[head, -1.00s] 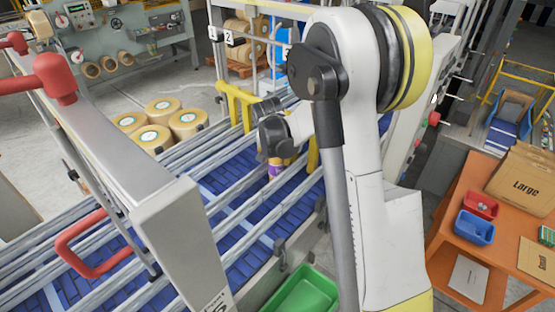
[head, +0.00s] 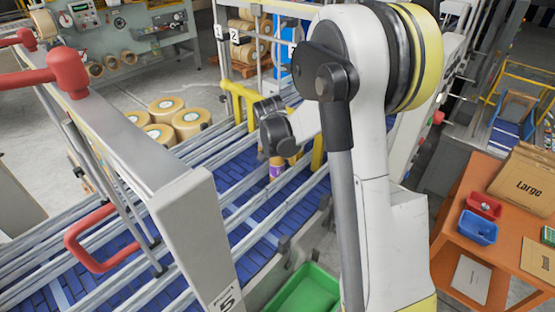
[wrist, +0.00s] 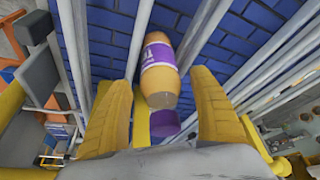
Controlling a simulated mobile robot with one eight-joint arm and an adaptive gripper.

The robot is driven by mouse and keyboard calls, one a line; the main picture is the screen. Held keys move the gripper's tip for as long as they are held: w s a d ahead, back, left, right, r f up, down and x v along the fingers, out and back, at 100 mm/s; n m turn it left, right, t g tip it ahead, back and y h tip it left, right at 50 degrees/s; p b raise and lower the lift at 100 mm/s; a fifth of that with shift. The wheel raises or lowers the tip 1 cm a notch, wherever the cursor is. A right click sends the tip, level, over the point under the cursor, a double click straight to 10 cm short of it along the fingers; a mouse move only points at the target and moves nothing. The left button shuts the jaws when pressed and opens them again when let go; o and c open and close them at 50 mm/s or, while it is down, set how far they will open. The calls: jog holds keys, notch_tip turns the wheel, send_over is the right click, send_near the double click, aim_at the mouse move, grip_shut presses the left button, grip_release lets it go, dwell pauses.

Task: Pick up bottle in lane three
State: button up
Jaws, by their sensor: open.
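An orange-yellow bottle with a purple-and-white label (wrist: 158,75) and a purple cap (wrist: 164,123) shows in the wrist view. My gripper (wrist: 160,88) is open. Its two yellow fingers stand left and right of the bottle, with gaps visible on both sides. I cannot tell how far the fingertips are above the belt. In the head view the bottle (head: 276,169) is small and partly hidden below the dark wrist joint; the fingers are hard to make out there.
Guide rails (head: 190,222) divide the blue belt into lanes, with number plates 1 and 2 (head: 234,35) at the far end. A grey frame post (head: 195,235) with red handles stands left. A green bin (head: 306,290) and an orange table (head: 455,215) are right.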

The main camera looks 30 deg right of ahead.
jog(key=v, duration=1.1)
jog(key=shift+r, duration=0.2)
jog(key=shift+s+f, duration=0.1)
